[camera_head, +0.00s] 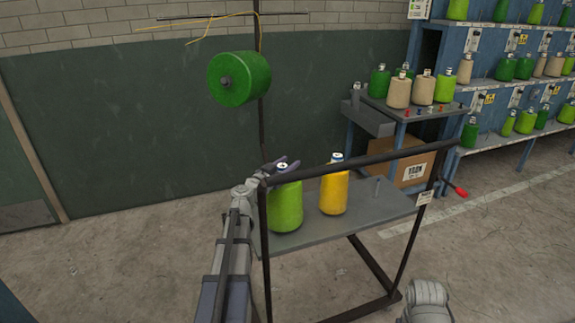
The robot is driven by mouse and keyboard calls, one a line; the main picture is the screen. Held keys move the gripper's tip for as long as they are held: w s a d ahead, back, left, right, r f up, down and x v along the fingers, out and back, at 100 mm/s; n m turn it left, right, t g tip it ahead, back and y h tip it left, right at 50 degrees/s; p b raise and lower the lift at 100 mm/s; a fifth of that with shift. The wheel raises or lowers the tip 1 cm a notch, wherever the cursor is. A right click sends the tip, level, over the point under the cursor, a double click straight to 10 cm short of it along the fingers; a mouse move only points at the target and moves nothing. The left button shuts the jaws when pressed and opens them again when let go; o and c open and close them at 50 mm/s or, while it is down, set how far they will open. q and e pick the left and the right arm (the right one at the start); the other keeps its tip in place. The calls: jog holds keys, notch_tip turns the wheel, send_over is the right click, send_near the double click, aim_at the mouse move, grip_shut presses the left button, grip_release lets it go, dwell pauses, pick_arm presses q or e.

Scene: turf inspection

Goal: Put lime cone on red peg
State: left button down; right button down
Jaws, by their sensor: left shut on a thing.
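The lime cone (285,207) stands upright on the grey shelf of a dark-framed cart, at the left end. My left gripper (284,167) is at the top of the lime cone, shut on it. The cone's base appears to be on or very near the shelf; I cannot tell if there is a gap. My right gripper is not in view.
A yellow cone (334,189) stands just right of the lime cone. The cart's top bar (370,158) crosses above the shelf (350,220). A red-tipped rod (461,192) sticks out at its right. A green spool (240,79) hangs at the back. Racks stand right.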

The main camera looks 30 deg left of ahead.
aim_at(279, 170)
pick_arm(q)
jog(key=shift+c, duration=1.6)
grip_release()
jog(key=shift+r, duration=0.1)
jog(key=s, duration=0.7)
jog(key=shift+s+a, duration=0.3)
jog(key=shift+s, duration=0.05)
